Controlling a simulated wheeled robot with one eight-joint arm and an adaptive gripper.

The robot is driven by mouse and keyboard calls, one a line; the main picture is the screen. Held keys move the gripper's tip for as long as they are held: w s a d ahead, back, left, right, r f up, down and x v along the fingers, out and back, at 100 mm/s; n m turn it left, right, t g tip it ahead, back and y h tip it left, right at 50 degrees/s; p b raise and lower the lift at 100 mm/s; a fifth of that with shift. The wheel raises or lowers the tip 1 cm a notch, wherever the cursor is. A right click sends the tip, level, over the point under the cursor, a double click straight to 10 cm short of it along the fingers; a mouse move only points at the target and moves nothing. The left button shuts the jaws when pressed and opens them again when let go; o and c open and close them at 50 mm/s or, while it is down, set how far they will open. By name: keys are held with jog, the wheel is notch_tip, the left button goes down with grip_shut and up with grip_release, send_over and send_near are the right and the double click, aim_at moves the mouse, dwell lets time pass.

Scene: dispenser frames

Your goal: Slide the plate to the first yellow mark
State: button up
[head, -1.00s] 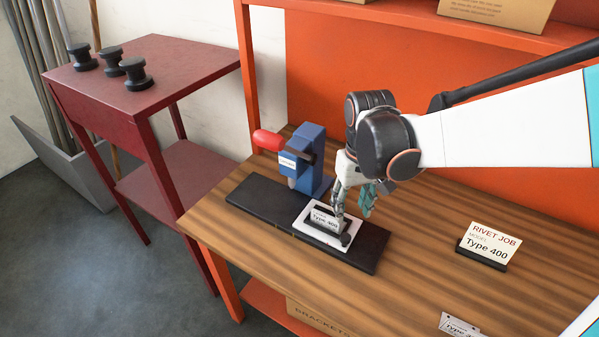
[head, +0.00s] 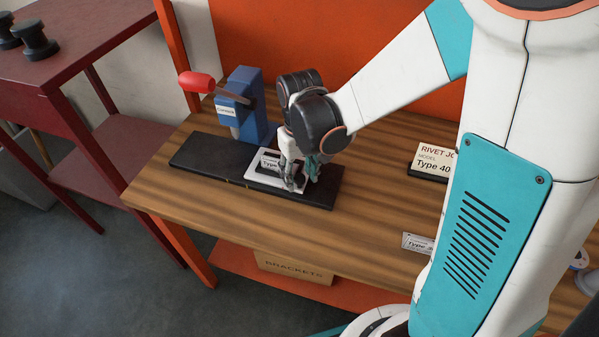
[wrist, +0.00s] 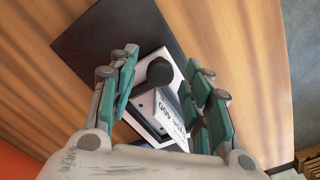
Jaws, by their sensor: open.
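The white plate (head: 256,175), with a black-framed "Type 400" card on it, lies on the right half of the black base (head: 205,154). A tiny yellowish mark (head: 247,184) shows at the base's front edge, near the plate's left end; other marks cannot be made out. My gripper (head: 301,184) is down at the plate's right end, fingers apart. In the wrist view, a round black knob (wrist: 160,71) on the plate (wrist: 172,62) stands between the open fingers of my gripper (wrist: 168,92), with gaps visible on both sides.
A blue press (head: 246,105) with a red handle (head: 196,82) stands behind the base. A "Rivet Job, Type 400" sign (head: 432,160) and a smaller card (head: 416,243) are on the wooden bench at right. A dark red table (head: 75,50) with black spools is at left.

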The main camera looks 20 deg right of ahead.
grip_shut()
send_over(264, 177)
dwell(0.3)
grip_release()
notch_tip(264, 177, up, 12)
dwell(0.6)
